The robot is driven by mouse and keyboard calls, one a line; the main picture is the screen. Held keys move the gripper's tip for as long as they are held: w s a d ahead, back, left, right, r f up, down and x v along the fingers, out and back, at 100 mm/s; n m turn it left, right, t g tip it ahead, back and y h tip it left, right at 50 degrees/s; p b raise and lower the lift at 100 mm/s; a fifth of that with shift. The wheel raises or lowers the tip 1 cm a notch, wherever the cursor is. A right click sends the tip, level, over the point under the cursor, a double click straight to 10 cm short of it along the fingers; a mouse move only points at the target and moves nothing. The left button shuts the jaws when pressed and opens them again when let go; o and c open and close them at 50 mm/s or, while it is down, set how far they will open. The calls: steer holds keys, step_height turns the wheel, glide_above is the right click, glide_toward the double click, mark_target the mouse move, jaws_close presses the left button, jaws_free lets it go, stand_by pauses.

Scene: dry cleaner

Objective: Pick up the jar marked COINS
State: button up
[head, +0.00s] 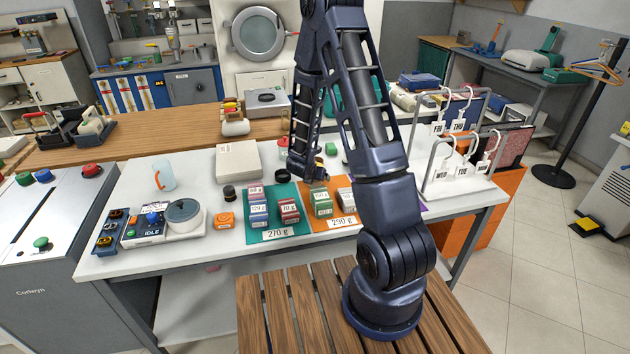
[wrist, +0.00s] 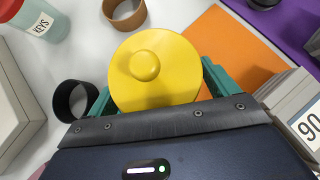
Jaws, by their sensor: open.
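In the wrist view a round yellow lid with a knob (wrist: 155,75) lies between the two teal fingers of my gripper (head: 314,182). The lid hides the body below it, and no label shows on it. No COINS marking is readable in either view. A jar marked KEYS (wrist: 42,30) with a red lid stands at the upper left of the wrist view, apart from the fingers. My gripper is open, pointing down over the white table, with one finger on each side of the yellow lid. In the head view my arm hides much of this spot.
A black ring (wrist: 75,100) and a brown ring (wrist: 124,13) stand close by the yellow lid. An orange mat (wrist: 228,52) with boxes lies to the right. A teal mat (head: 282,225) holds more boxes. A white box (head: 237,161) stands to the left.

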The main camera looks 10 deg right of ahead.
jaws_close()
stand_by(0.3)
